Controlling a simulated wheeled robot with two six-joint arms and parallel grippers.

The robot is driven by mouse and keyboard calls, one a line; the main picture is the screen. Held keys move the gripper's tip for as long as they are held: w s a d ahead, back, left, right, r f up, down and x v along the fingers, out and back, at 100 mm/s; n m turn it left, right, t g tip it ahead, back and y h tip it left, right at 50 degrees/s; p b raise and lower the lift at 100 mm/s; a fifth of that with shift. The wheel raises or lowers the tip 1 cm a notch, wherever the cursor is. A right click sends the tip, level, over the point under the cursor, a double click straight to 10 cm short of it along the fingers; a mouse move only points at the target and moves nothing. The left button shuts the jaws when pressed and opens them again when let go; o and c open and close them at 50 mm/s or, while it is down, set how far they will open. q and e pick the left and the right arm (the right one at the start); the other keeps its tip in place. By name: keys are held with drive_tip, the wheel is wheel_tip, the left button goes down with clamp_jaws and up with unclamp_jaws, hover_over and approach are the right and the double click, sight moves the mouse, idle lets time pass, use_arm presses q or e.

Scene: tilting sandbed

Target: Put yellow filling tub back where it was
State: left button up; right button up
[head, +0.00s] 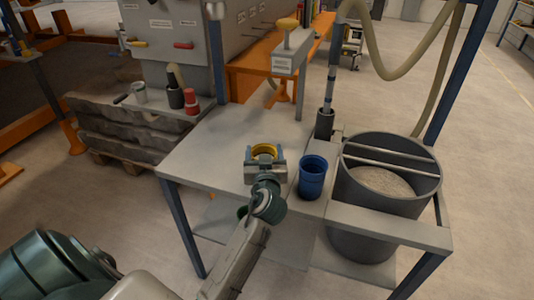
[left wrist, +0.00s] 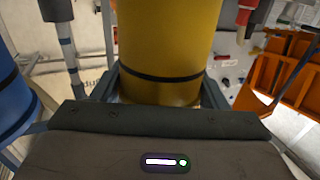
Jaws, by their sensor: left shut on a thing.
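The yellow filling tub (head: 264,150) is over the grey table in the head view, mostly hidden behind my left gripper (head: 265,163). In the left wrist view the yellow tub (left wrist: 168,45) fills the upper middle, with a dark band around its lower part. My left gripper (left wrist: 165,95) is shut on the tub, one finger on each side. The tub looks upright. I cannot tell whether its base touches the table top. My right gripper is not in view.
A blue tub (head: 312,176) stands on the table (head: 210,150) close to the right of my gripper. A big grey drum (head: 388,215) with sand is further right. A hose nozzle (head: 325,122) hangs behind the blue tub. The table's left part is clear.

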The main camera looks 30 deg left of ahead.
use_arm(q)
drive_tip(key=shift+s+d+r, duration=0.15)
drive_tip(key=shift+r, duration=0.05)
drive_tip(key=shift+f, duration=0.2)
drive_tip(key=o, duration=1.8)
drive_tip(key=shift+r, duration=0.1)
